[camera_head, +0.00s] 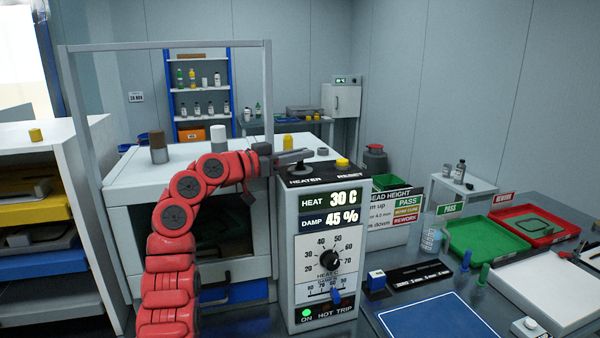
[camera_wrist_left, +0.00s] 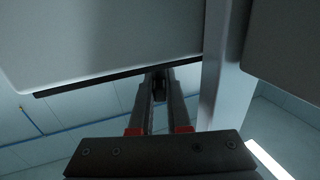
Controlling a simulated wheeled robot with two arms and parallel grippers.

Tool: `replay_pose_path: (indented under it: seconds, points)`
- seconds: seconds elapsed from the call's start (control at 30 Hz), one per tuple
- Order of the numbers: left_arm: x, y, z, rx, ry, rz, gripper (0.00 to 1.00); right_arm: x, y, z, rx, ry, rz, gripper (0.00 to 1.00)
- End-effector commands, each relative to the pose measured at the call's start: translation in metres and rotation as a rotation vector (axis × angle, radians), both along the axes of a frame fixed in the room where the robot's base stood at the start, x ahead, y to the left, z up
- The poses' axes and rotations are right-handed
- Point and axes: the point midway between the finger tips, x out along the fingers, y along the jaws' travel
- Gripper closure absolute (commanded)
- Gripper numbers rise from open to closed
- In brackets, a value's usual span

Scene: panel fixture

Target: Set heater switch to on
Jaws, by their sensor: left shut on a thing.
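The heater switch (camera_head: 300,168) sits on the black top plate of the grey control box, behind the printed word HEATER. My red left arm reaches up from the bottom, and its gripper (camera_head: 296,157) is at the switch, above the plate. In the left wrist view the two fingers (camera_wrist_left: 160,88) are closed together on a small dark piece, which fits the switch lever. The fingers hide most of the lever, so I cannot tell its exact position. My right gripper is not in view.
The control box (camera_head: 296,250) shows 30 C and 45 %, with a dial (camera_head: 331,260), a blue slider and a green lamp (camera_head: 306,313). A yellow reset button (camera_head: 342,163) is right of the switch.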

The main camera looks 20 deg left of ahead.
Motion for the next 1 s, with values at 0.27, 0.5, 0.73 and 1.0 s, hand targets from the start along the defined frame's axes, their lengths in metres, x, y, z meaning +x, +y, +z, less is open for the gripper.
replay_pose_path:
  seconds: [0.27,0.5,0.73,1.0]
  points:
    - [0.0005,-0.0003,-0.0028,0.000,0.004,-0.058,1.00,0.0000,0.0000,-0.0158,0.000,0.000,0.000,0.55]
    - [0.0004,-0.0005,-0.0014,0.000,0.003,-0.069,1.00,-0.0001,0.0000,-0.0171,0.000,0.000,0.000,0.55]
    - [0.0005,-0.0006,-0.0013,-0.002,0.003,-0.069,1.00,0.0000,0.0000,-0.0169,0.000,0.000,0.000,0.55]
    - [0.0007,-0.0001,-0.0009,-0.002,0.003,-0.067,0.55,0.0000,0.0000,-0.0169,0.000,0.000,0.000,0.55]
